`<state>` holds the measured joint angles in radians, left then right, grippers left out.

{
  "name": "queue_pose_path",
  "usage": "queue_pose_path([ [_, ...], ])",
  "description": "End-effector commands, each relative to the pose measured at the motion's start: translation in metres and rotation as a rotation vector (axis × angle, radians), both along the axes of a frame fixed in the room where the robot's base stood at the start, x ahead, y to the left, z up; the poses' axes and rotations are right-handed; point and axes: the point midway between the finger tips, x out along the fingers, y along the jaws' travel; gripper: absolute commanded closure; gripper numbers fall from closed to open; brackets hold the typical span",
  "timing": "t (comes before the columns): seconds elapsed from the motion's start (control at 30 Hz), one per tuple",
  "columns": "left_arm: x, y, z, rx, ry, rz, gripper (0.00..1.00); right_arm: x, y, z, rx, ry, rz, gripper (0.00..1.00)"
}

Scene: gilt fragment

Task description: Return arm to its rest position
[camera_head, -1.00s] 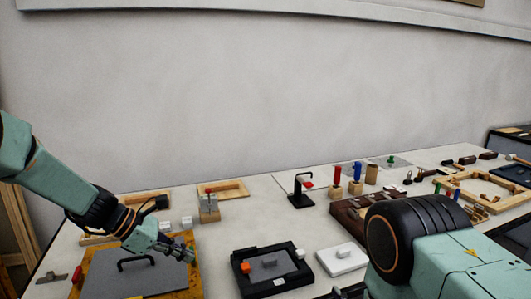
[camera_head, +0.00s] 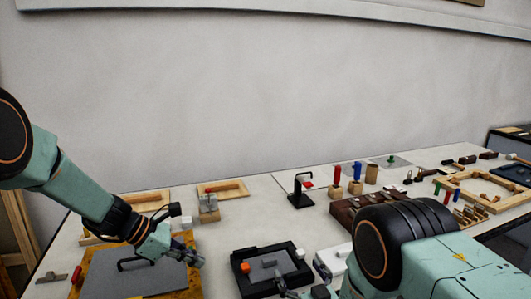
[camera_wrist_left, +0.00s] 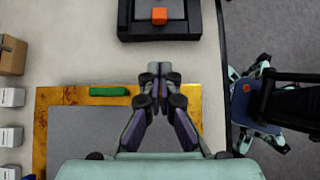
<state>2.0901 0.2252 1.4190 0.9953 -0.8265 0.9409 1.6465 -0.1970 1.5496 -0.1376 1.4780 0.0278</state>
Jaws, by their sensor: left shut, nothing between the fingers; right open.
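My left gripper (camera_head: 198,260) is shut and empty, above the right edge of a grey panel with a gilt border (camera_head: 187,294). In the left wrist view its fingertips (camera_wrist_left: 160,72) meet above the gilt border's far edge (camera_wrist_left: 65,97). A black handle (camera_head: 128,262) stands on the panel, left of the gripper. My right gripper (camera_head: 303,284) is open and empty at the bottom of the head view, in front of the black tray (camera_head: 254,292).
The black tray holds an orange cube (camera_head: 245,267). A white block (camera_head: 334,259) is partly hidden by my right arm. A black stand (camera_head: 299,190), wooden trays (camera_head: 222,187) and a wooden frame (camera_head: 485,190) stand farther back. The pale tabletop between them has some free room.

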Motion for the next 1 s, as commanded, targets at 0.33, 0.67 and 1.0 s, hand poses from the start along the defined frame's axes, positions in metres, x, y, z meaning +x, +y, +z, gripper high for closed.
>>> queue_pose_path([
  [0.33,0.000,0.001,0.001,0.000,-0.001,0.001,1.00,0.000,0.000,0.000,0.000,0.000,0.000,0.09],
  [0.67,-0.006,0.019,0.022,-0.001,-0.003,0.002,1.00,0.000,0.000,0.000,0.000,0.000,0.000,0.09],
  [1.0,-0.008,0.022,0.023,0.000,0.000,0.000,1.00,-0.048,-0.017,-0.001,0.000,0.004,0.000,0.09],
])
